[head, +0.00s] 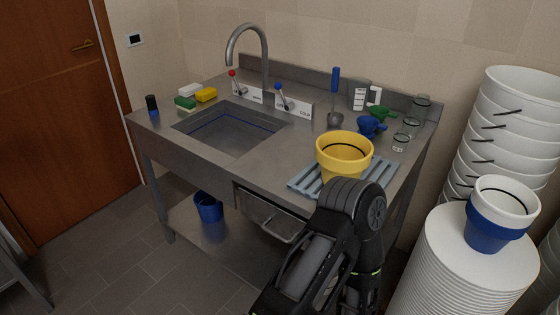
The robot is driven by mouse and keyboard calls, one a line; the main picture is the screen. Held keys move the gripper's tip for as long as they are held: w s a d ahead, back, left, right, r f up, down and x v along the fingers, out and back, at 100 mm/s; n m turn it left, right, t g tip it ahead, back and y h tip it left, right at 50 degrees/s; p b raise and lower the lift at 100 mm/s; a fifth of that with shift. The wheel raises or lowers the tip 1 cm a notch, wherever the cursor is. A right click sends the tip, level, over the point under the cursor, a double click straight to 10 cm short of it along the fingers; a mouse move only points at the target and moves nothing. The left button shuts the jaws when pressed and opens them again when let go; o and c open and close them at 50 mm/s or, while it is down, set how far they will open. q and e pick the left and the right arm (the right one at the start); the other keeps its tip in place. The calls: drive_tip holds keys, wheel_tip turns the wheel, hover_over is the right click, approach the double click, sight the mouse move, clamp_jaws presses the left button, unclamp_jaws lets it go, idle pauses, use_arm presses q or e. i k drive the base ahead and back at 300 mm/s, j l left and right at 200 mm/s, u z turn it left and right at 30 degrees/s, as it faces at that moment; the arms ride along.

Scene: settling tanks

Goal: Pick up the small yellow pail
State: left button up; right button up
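The small yellow pail (341,169) stands upright on a blue-grey slatted rack (302,181) at the front right of the steel sink counter. It has a dark line inside and looks empty, though its bottom is hidden. One black arm of mine rises from the bottom, in front of the rack, and its bent joint covers the pail's lower front. No gripper fingers show on this arm. I cannot see whether anything touches the pail. My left gripper is not in view.
The sink basin (232,129) lies left of the pail. Blue funnel (371,127), green funnel (381,113) and glass jars (401,142) stand behind it. A white-and-blue pail (499,215) sits on a white stack (470,262) at right. A blue bucket (208,208) is below.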

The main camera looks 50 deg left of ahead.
sight(341, 153)
drive_tip(key=u, duration=1.35)
